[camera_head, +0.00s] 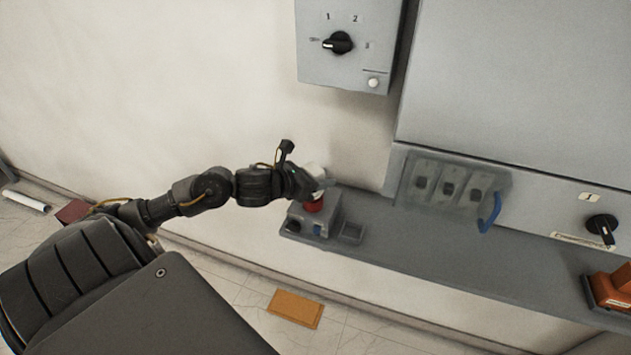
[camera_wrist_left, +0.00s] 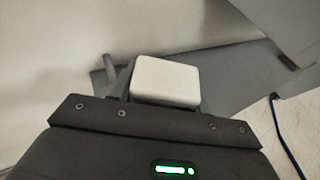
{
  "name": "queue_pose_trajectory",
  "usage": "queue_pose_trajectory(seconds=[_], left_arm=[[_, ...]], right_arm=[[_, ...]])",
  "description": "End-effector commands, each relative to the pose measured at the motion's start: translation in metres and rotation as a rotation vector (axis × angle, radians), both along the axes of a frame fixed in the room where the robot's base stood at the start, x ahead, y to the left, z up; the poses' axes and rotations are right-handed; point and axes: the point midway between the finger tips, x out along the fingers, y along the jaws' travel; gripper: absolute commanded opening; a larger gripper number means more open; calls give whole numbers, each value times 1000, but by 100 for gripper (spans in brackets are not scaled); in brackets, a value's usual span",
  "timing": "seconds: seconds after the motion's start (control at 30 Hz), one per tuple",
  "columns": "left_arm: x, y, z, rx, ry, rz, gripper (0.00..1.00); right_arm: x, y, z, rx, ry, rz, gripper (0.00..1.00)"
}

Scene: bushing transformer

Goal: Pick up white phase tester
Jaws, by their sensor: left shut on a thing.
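The white phase tester (camera_head: 317,171) shows in the head view as a pale, partly hidden shape at my left gripper (camera_head: 306,184). In the left wrist view its white, rounded block end (camera_wrist_left: 166,81) sits between the fingers of my left gripper (camera_wrist_left: 160,95), which is shut on it. A red part (camera_head: 314,206) shows just below the gripper, above a grey box (camera_head: 328,217) on the shelf. I cannot tell whether the red part belongs to the tester or to the box. My right gripper is not in view.
The narrow grey shelf (camera_head: 430,257) runs along the wall, with an orange device (camera_head: 607,289) at its right end. A clear switch cover (camera_head: 447,185) with a blue handle (camera_head: 489,213) is above it. A control box (camera_head: 350,65) hangs higher. An orange-brown plate (camera_head: 295,307) lies on the floor.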

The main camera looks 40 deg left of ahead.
Motion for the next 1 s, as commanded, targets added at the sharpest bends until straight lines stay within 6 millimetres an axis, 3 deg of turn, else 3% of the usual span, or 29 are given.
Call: queue_pose_trajectory(seconds=[0.17, 0.33, 0.63, 0.73, 0.8, 1.0], left_arm=[[0, 0, 12, 1, -2, 0, 19], [1, 0, 38, 3, -5, -2, 19], [-34, -39, 102, -1, -4, -5, 19], [-52, -59, 108, -5, -4, -7, 19], [-62, -71, 120, -15, 3, -2, 19], [-76, -87, 127, -13, 2, -1, 19]], right_arm=[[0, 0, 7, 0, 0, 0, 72], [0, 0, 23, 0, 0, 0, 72], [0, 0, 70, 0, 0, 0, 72], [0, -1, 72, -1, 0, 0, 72], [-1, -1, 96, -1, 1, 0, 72], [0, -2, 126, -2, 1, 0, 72]])
